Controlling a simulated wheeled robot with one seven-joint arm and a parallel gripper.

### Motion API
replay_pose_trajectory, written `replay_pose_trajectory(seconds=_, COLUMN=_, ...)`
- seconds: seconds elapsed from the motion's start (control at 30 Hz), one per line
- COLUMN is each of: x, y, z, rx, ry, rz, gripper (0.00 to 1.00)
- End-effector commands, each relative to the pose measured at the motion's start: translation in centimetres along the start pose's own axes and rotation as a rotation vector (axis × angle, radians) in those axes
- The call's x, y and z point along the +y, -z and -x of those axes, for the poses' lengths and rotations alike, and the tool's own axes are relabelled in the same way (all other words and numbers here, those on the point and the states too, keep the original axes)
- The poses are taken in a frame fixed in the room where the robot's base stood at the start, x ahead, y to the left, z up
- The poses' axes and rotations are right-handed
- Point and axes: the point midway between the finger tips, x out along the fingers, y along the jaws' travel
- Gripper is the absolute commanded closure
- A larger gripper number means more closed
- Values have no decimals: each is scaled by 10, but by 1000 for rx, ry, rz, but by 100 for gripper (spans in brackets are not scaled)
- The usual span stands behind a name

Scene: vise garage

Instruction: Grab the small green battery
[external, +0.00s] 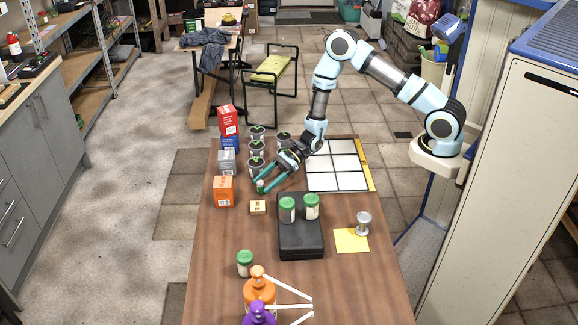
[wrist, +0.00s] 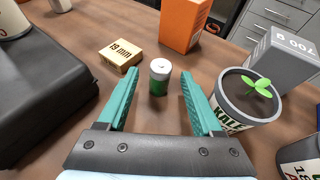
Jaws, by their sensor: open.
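The small green battery (wrist: 158,78) stands upright on the wooden table in the wrist view, with a pale top and a green lower part. In the external view the battery (external: 260,187) is small, near the fingertips. My gripper (wrist: 155,85) is open, with its teal fingers on either side of the battery's near part. The battery sits between the fingertips with a visible gap on both sides. In the external view my gripper (external: 263,186) reaches down-left over the table.
A small "19 mm" box (wrist: 120,55) lies left of the battery. An orange box (wrist: 184,22) stands behind, and a potted seedling (wrist: 246,97) stands close to the right finger. A black case (external: 300,240) bears two green-lidded jars.

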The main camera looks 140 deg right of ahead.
Motion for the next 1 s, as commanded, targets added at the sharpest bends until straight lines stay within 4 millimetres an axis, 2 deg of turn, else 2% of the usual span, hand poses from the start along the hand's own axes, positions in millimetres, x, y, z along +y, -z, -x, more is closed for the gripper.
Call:
replay_pose_trajectory(seconds=0.1, x=1, y=-2, z=-15, rx=-1, ry=-1, rz=0, gripper=33)
replay_pose_trajectory(seconds=0.2, x=1, y=-1, z=-22, rx=-1, ry=-1, rz=0, gripper=33)
replay_pose_trajectory(seconds=0.43, x=0, y=0, z=-23, rx=-1, ry=0, rz=1, gripper=33)
replay_pose_trajectory(seconds=1.0, x=0, y=-1, z=-23, rx=-1, ry=0, rz=1, gripper=96)
